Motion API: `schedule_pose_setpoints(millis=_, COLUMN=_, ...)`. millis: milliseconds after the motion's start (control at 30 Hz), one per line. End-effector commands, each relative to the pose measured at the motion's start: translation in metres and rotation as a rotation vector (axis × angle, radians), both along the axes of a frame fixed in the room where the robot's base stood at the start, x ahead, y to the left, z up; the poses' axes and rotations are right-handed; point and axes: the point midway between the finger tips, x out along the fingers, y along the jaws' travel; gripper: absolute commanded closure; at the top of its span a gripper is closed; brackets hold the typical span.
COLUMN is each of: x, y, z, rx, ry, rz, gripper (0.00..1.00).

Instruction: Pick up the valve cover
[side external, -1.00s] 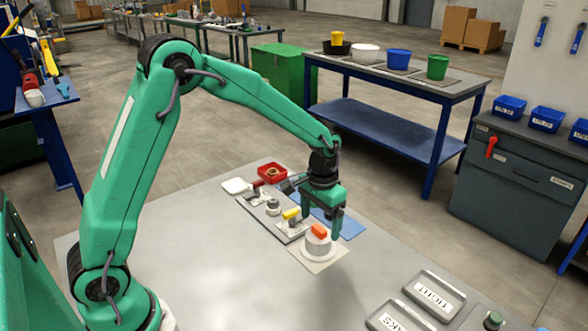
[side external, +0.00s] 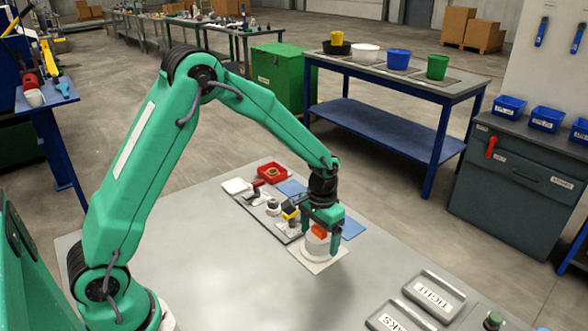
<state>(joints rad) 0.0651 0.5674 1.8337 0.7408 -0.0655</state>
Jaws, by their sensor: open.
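A white round piece (side external: 316,246) with an orange-red grip (side external: 319,231) on top, which looks like the valve cover, sits upright on a light square plate (side external: 331,263) near the far right part of the table. My gripper (side external: 321,238) points down directly over it. The jaws are open, with a finger showing on either side of the orange-red grip. I cannot tell whether they touch it. The upper part of the grip is partly hidden by the gripper.
Just behind stand a grey strip with small fixtures (side external: 273,207), a yellow-topped part (side external: 290,211), a red tray (side external: 272,173) and a blue mat (side external: 352,228). Two labelled trays, one reading TIGHT (side external: 434,296), lie front right. The table's middle (side external: 215,250) is clear.

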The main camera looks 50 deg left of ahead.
Motion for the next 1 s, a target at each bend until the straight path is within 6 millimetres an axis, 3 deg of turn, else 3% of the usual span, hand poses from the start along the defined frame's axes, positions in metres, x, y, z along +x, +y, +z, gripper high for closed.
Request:
schedule_pose_setpoints(millis=200, x=0.000, y=0.000, z=0.000, rx=0.000, ry=0.000, rz=0.000, gripper=0.17)
schedule_pose_setpoints(millis=433, x=0.000, y=0.000, z=0.000, rx=0.000, ry=0.000, rz=0.000, gripper=0.62)
schedule_pose_setpoints(millis=767, x=0.000, y=0.000, z=0.002, rx=0.000, ry=-0.002, rz=0.000, gripper=0.64)
schedule_pose_setpoints(millis=1000, x=0.001, y=0.000, z=0.017, rx=0.000, ry=-0.004, rz=0.000, gripper=0.64)
